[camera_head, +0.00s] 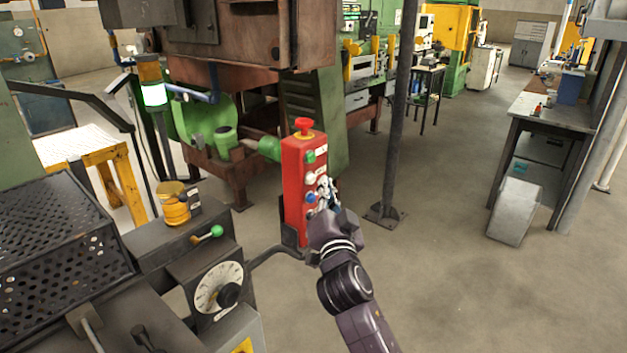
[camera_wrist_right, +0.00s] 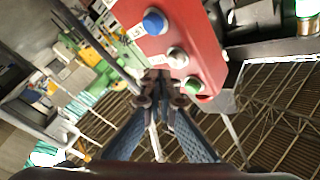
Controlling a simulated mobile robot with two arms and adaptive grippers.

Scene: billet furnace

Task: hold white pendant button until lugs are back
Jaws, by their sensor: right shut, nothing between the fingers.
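The red pendant (camera_head: 293,190) stands upright left of my right gripper, with a red mushroom knob (camera_head: 304,126) on top. Its face carries a green button (camera_head: 311,157), a white button (camera_head: 311,178) and a blue button (camera_head: 311,198). My right gripper (camera_head: 326,186) is shut and empty, its tips at the pendant's face near the white button. In the right wrist view the shut fingertips (camera_wrist_right: 162,80) lie just beside the white button (camera_wrist_right: 178,58), between the blue button (camera_wrist_right: 154,22) and the green one (camera_wrist_right: 193,85). I cannot tell whether they touch it. No lugs can be made out.
A dial panel (camera_head: 220,287) and a green-knobbed lever (camera_head: 215,232) stand left of the pendant. A dark post (camera_head: 398,120) rises behind my right gripper. A workbench (camera_head: 548,112) is at the right. The floor between post and workbench is clear.

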